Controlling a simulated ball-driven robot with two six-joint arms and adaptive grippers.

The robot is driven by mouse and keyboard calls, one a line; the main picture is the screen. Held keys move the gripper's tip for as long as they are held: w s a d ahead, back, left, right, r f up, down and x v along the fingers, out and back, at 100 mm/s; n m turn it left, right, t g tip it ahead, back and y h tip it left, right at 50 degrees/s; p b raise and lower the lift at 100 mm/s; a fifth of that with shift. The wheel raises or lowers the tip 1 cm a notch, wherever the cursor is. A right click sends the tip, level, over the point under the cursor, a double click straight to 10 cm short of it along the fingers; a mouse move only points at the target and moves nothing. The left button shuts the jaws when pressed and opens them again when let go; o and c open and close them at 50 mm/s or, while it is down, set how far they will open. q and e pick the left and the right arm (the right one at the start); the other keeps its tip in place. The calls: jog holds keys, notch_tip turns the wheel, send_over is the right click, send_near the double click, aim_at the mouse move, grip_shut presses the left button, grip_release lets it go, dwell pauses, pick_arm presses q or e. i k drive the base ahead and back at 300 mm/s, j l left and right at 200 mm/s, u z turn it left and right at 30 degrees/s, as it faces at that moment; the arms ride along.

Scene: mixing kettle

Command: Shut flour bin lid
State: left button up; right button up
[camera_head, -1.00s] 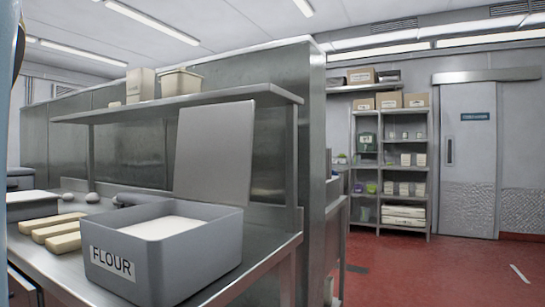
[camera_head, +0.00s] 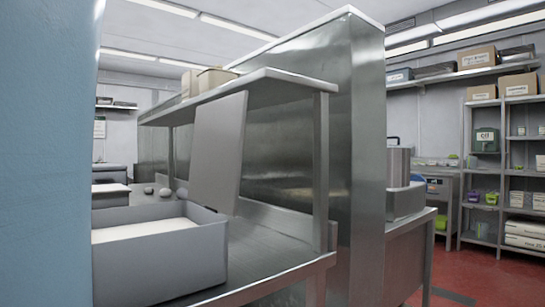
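The flour bin (camera_head: 160,264) is a grey open box on the steel counter at the lower left, with white flour (camera_head: 145,230) inside. Its grey lid (camera_head: 218,150) stands up, tilted back slightly, at the bin's far right side, its top near the shelf edge. The bin's left part is hidden behind a large blue surface at the left edge of the picture. Neither of my grippers shows in this view.
The steel counter (camera_head: 262,262) is bare to the right of the bin. A steel shelf (camera_head: 262,79) on posts hangs over it, carrying boxes (camera_head: 212,78). A tall steel partition (camera_head: 365,150) stands behind. Red floor (camera_head: 485,275) is open at the right.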

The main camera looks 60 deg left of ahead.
aim_at(217, 151)
jog(key=i+u, duration=0.25)
jog(key=u, duration=0.2)
jog(key=i+u, duration=0.25)
jog(key=u, duration=0.25)
jog(key=i+l+u, duration=0.1)
jog(key=i+u, duration=0.15)
jog(key=u, duration=0.2)
jog(key=i+l+u, duration=0.2)
jog(key=u, duration=0.3)
jog(key=i+l+u, duration=0.15)
jog(key=l+u, duration=0.15)
jog(key=u, duration=0.15)
jog(key=i+l+u, duration=0.15)
jog(key=u, duration=0.35)
jog(key=i+l+u, duration=0.25)
jog(key=u, duration=0.2)
jog(key=i+l+u, duration=0.15)
jog(key=l+u, duration=0.2)
jog(key=u, duration=0.15)
